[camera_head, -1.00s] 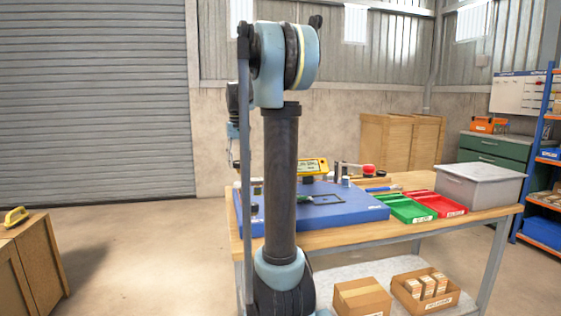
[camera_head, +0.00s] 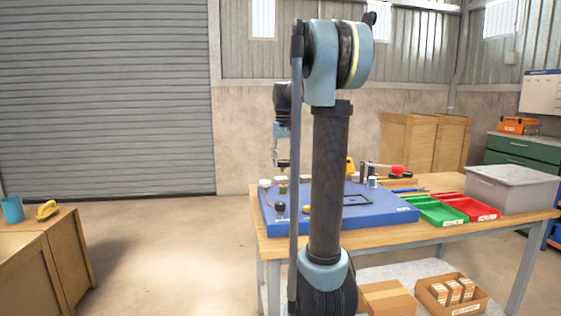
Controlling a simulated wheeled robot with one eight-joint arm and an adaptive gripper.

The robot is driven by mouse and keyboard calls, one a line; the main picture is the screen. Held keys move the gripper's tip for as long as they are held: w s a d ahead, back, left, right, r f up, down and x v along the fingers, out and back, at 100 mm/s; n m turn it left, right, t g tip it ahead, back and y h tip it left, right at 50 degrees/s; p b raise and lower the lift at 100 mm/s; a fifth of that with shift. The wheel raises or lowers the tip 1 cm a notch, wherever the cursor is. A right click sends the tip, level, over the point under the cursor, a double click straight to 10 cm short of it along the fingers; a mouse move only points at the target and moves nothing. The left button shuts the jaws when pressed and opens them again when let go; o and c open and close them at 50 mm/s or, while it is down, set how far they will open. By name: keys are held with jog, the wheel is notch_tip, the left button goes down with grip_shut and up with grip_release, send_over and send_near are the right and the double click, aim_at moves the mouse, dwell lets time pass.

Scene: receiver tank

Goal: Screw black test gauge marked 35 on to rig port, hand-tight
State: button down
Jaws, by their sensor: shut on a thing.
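My gripper (camera_head: 282,168) points down above the left part of the blue rig board (camera_head: 395,217), left of my arm's column. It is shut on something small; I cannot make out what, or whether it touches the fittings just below. Small pale-topped fittings (camera_head: 265,184) stand on the board under and beside the gripper. A small round black thing (camera_head: 280,207) is on the board's front left; at this size I cannot tell if it is a gauge. No marking 35 is readable, and I cannot tell which fitting is the rig port.
My column hides the board's middle and most of a yellow device (camera_head: 350,167). Green (camera_head: 440,210) and red (camera_head: 470,207) trays and a grey lidded box (camera_head: 500,188) fill the bench's right. Tools lie behind the board. Floor left of the bench is clear up to a wooden cabinet (camera_head: 70,250).

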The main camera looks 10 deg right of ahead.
aim_at(283, 169)
jog(key=shift+f, duration=2.35)
